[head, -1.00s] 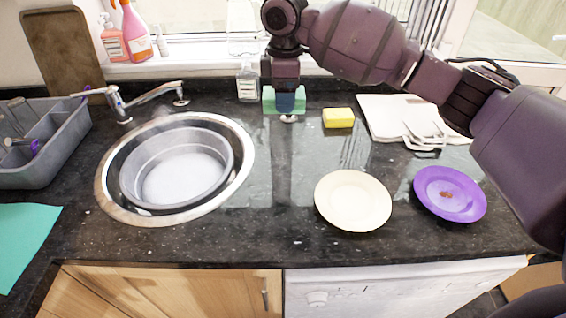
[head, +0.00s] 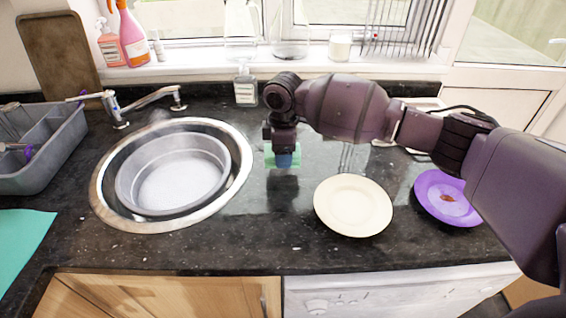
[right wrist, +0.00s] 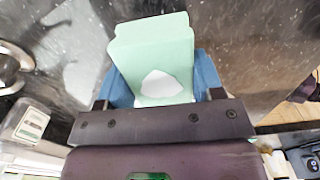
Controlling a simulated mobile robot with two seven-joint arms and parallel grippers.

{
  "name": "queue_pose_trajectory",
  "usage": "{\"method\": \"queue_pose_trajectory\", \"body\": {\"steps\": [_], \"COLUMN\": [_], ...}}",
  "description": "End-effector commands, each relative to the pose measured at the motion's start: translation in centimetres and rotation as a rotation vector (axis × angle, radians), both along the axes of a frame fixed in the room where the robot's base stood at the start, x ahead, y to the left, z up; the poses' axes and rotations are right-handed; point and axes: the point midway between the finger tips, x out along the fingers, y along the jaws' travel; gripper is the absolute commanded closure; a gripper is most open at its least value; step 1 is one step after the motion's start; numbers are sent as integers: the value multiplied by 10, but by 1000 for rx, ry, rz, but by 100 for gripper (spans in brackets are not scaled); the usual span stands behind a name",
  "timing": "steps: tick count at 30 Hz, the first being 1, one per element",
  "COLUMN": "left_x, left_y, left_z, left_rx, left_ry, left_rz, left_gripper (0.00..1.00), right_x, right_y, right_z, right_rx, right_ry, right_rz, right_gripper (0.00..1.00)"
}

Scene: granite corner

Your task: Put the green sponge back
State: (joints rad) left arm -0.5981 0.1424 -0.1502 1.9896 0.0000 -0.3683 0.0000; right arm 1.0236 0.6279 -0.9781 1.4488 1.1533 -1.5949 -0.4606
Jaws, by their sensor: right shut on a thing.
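The green sponge (head: 269,157) is between the blue fingers of my right gripper (head: 284,161), over the counter right of the sink. In the right wrist view the sponge (right wrist: 150,45) sits between the two blue fingers (right wrist: 158,80), with a whitish patch on its face. My right gripper is shut on it. Part of the sponge is hidden by the gripper in the head view. My left gripper is not in view.
A round metal sink (head: 243,165) holds a grey tub (head: 222,160). A cream plate (head: 352,205) and a purple plate (head: 432,205) lie on the right. A soap bottle (head: 245,90) stands at the back. A grey rack (head: 45,175) stands left. The counter front is clear.

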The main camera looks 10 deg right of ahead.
Motion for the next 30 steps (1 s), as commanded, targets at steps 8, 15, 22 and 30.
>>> {"method": "queue_pose_trajectory", "body": {"steps": [8,15,22,30], "left_x": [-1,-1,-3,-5], "left_y": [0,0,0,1], "left_z": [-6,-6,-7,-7], "left_rx": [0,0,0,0], "left_ry": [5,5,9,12], "left_rz": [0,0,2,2], "left_gripper": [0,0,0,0], "right_x": [0,0,0,0], "right_y": [0,0,0,0], "right_z": [-39,-39,-42,-41], "right_rx": [0,0,0,0], "right_ry": [1,0,0,0], "right_rz": [2,2,1,1], "right_gripper": [58,58,27,14]}}
